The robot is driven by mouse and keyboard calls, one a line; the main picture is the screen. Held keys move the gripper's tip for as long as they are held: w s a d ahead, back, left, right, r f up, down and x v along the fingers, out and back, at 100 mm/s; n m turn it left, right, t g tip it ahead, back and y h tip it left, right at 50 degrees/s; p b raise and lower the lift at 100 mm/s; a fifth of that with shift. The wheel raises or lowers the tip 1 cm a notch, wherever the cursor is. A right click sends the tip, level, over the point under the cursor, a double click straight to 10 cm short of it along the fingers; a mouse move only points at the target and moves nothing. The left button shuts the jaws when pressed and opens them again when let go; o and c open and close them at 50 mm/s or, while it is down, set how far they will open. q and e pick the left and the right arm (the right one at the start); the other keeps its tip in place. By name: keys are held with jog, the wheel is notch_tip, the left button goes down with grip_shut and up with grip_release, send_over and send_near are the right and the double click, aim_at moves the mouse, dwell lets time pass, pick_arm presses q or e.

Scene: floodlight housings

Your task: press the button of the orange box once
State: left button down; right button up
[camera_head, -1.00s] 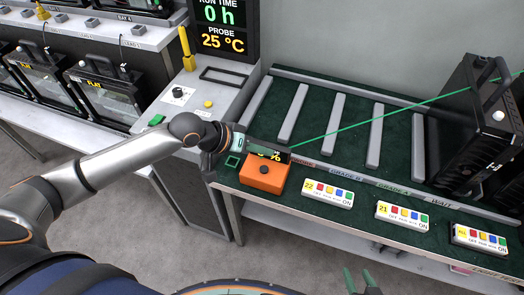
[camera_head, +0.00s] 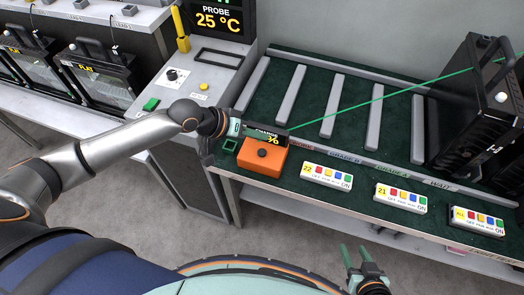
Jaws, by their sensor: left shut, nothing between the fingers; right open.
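The orange box (camera_head: 262,160) sits at the near left corner of the green-topped bench, with a dark round button (camera_head: 262,153) on its top face. A small display with yellow characters (camera_head: 272,139) stands at its back, partly covered by my gripper. My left gripper (camera_head: 268,133) is shut and empty. It reaches across from the left behind the button, over the display; whether it touches anything cannot be told. My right gripper (camera_head: 354,255) is open and empty, low in front of the bench with its fingers pointing up.
White remotes with coloured buttons (camera_head: 326,177), (camera_head: 401,198), (camera_head: 478,221) lie along the bench's front edge. A black floodlight housing (camera_head: 470,110) stands at the right, with a green line running towards it. Grey rails (camera_head: 333,105) divide the bench. A panel with a green button (camera_head: 151,104) is at the left.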

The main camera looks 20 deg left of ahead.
aim_at(258, 154)
pick_arm(q)
notch_tip(258, 154, down, 3)
jog(key=b, duration=0.3)
jog(key=shift+r, duration=0.1)
jog(key=shift+f+b, duration=0.35)
jog(key=shift+f, duration=0.7)
jog(key=shift+f, duration=0.2)
dwell(0.8)
jog(key=shift+f, duration=0.25)
jog(key=shift+f, duration=0.4)
dwell(0.8)
jog(key=shift+r+p, duration=0.85)
jog(key=shift+p, duration=0.15)
